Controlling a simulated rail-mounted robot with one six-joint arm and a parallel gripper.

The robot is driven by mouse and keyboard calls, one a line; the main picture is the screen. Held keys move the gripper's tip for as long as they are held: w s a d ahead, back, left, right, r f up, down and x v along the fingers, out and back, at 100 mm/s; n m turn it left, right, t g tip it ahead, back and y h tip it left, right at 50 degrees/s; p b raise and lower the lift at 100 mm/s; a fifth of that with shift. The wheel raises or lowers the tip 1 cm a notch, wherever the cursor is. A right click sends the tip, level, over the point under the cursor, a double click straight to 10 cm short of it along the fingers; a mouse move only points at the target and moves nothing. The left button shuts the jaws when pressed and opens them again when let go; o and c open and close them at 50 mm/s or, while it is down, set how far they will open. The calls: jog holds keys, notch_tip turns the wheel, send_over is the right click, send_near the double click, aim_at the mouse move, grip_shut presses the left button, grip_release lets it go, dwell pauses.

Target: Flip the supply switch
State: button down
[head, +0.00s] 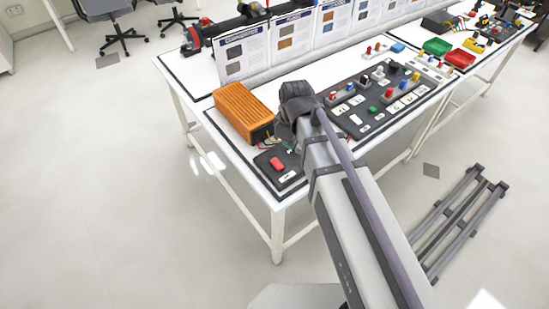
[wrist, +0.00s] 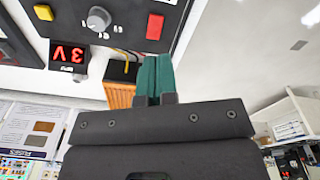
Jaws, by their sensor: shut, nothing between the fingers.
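A red switch (wrist: 155,27) also shows at the top of the wrist view, just beyond the fingertips; contact cannot be told. My gripper (wrist: 158,60) has two green fingers closed together with nothing between them. In the head view my arm's end hides the fingers. The orange supply box (head: 246,108) stands behind the switch panel. Part of it shows behind the fingers in the wrist view (wrist: 120,95).
A black control board (head: 372,105) with several coloured buttons lies right of my arm. Poster boards (head: 245,50) stand behind it. The wrist view shows a knob (wrist: 98,19), a yellow button (wrist: 43,12) and a red display (wrist: 68,54). Floor left of the bench is clear.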

jog(key=w+a+n, duration=0.3)
jog(key=w+n, duration=0.1)
jog(key=n, duration=0.4)
jog(key=n+b, duration=0.5)
jog(key=b, duration=0.9)
send_near(274, 160)
jog(key=shift+t, duration=0.3)
notch_tip(274, 160, down, 7)
jog(key=shift+a+f, duration=0.15)
jog(key=shift+f, duration=0.1)
jog(key=shift+w, duration=0.1)
